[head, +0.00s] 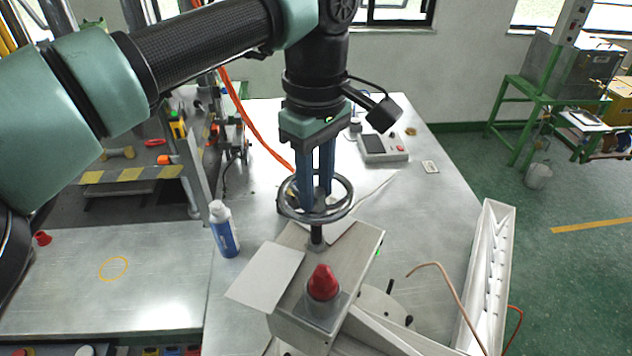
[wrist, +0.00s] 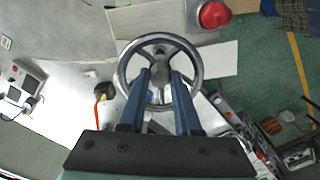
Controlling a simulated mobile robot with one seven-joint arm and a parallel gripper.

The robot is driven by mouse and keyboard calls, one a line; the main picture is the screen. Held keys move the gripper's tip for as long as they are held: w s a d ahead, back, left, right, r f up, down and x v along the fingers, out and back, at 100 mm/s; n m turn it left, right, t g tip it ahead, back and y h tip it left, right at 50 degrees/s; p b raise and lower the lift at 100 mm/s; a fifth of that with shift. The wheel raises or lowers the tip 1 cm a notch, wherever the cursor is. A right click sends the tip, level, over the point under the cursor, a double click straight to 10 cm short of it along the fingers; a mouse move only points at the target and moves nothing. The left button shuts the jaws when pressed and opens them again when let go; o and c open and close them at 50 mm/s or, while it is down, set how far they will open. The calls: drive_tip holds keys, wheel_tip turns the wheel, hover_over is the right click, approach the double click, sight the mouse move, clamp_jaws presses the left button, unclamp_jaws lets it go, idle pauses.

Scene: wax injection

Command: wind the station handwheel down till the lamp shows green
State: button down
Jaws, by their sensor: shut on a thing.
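The handwheel (head: 348,205) is a dark metal ring on an upright stem above the grey station box (head: 361,245). The ring and its spokes also show in the wrist view (wrist: 160,38). My gripper (head: 315,203) points down from above and is shut on the wheel. In the wrist view its blue fingers (wrist: 162,76) lie inside the ring, either side of the middle; the exact contact is hidden. A red dome (head: 323,283) stands on the front of the box and also shows in the wrist view (wrist: 214,14). A tiny green spot (head: 378,252) shows at the box's right edge.
A white and blue bottle (head: 223,230) stands left of the box. A white sheet (head: 265,278) lies against the box's left side. A long white channel (head: 486,270) and a copper-coloured tube (head: 450,290) are on the right. A small control unit (head: 383,147) sits behind.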

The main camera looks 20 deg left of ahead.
drive_tip(key=c, duration=0.6)
unclamp_jaws()
wheel_tip(320, 180, up, 13)
drive_tip(key=p, duration=0.8)
